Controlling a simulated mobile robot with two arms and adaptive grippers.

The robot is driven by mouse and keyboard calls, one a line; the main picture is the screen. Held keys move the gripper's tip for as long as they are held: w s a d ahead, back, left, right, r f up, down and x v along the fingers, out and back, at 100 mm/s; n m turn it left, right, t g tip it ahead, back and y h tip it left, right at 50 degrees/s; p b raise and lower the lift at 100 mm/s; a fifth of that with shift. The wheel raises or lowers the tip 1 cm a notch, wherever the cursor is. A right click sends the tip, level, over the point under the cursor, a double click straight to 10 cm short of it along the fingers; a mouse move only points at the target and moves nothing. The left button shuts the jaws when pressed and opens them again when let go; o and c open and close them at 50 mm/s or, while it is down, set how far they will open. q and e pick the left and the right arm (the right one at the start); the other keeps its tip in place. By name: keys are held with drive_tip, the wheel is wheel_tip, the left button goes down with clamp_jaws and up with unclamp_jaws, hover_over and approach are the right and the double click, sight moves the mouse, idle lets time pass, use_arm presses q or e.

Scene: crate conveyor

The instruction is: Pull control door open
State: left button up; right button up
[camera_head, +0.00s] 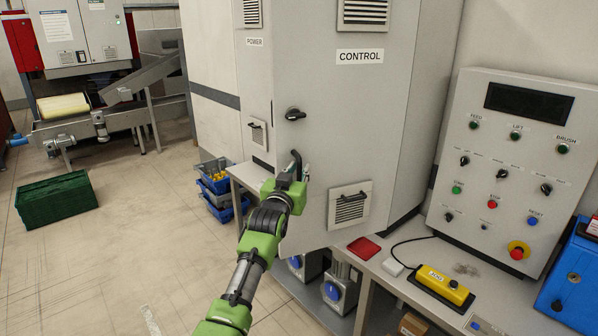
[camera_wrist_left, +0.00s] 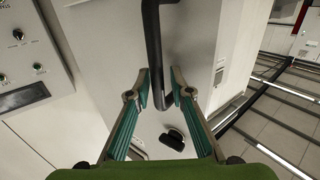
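The grey control door (camera_head: 330,130), labelled CONTROL, stands swung out from its cabinet, its lower left corner reaching past the bench's front edge. A black bar handle (camera_wrist_left: 153,45) is on the door; its upper end (camera_head: 296,160) shows in the head view. My green left gripper (camera_head: 296,178) is at this handle, partly hiding it. In the left wrist view the gripper (camera_wrist_left: 160,88) has its fingertips apart, with the handle's bar between them and a gap visible on the right side. Firm contact cannot be seen. My right gripper is not in view.
The POWER panel (camera_head: 254,80) is left of the door. The bench (camera_head: 395,280) carries a button console (camera_head: 500,170), a yellow control box (camera_head: 443,285) and a blue box (camera_head: 575,280). Blue crates (camera_head: 222,205) and green crates (camera_head: 56,200) stand on the floor, which is open to the left.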

use_arm(q)
drive_tip(key=v, duration=1.2)
idle(0.4)
drive_tip(key=shift+a, duration=0.1)
